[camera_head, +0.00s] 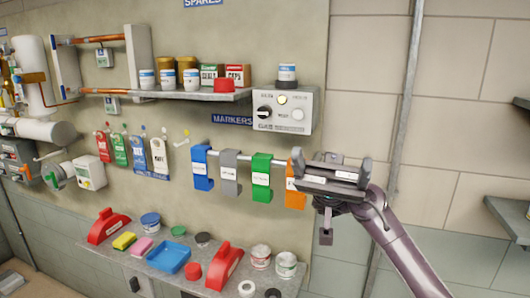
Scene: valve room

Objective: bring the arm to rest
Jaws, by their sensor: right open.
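My right gripper (334,167) is raised in front of the wall, right of centre, with its arm coming in from the lower right. Its two fingers stand apart and nothing shows between them. It covers part of an orange marker (293,190) at the right end of the marker rail; I cannot tell whether it touches the marker. My left gripper is not in view.
Blue (202,170), grey (230,175) and green (262,178) markers hang left of the gripper. A control box (287,115) is above. A lower shelf (205,281) holds several items. A corner shelf (508,213) stands at right. The tiled wall between is clear.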

